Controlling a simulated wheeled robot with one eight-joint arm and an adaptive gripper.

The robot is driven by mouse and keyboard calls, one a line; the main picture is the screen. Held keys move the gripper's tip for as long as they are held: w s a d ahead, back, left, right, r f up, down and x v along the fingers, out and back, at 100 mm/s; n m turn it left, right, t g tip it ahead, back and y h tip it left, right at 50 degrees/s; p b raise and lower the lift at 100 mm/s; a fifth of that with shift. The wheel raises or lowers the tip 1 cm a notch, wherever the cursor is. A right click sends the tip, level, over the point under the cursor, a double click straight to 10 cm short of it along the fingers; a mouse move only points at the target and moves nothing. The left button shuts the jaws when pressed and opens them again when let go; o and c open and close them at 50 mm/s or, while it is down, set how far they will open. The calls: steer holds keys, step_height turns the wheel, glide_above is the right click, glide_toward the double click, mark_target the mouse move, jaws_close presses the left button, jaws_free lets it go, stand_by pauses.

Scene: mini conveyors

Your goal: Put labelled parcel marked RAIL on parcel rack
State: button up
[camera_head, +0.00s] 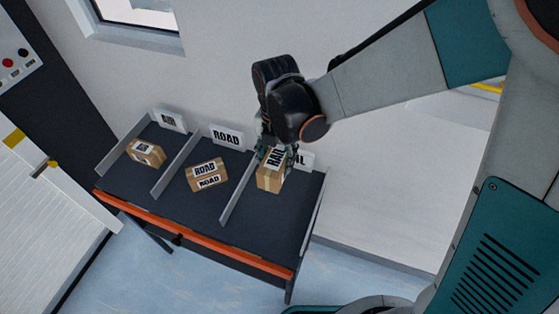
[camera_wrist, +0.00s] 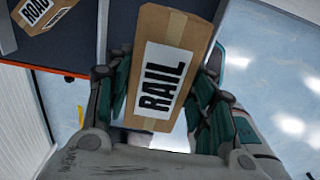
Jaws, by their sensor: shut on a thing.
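The brown parcel marked RAIL (camera_head: 270,178) is at the right compartment of the parcel rack (camera_head: 258,235), in front of a white sign partly hidden by it and my gripper. My gripper (camera_head: 278,152) comes down over it from above. In the wrist view the parcel (camera_wrist: 165,65) sits between the two fingers of my gripper (camera_wrist: 160,105), which is shut on it. Its RAIL label faces the camera. I cannot tell whether the parcel's underside touches the rack surface.
A ROAD parcel (camera_head: 207,175) lies in the middle compartment and another parcel (camera_head: 146,152) in the left one. Grey dividers (camera_head: 238,190) separate the compartments. An orange edge (camera_head: 190,232) runs along the rack's front. A white slatted surface (camera_head: 45,215) is at left.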

steer(key=shift+w+f, duration=0.2)
steer(key=shift+f, duration=0.1)
step_height(320, 180, down, 19)
steer(key=b, duration=1.3)
steer(key=shift+f, duration=0.15)
steer(key=shift+f+b, duration=0.15)
steer(key=shift+b, duration=0.25)
steer(key=o, duration=1.3)
step_height(320, 180, up, 12)
steer(key=p, duration=0.4)
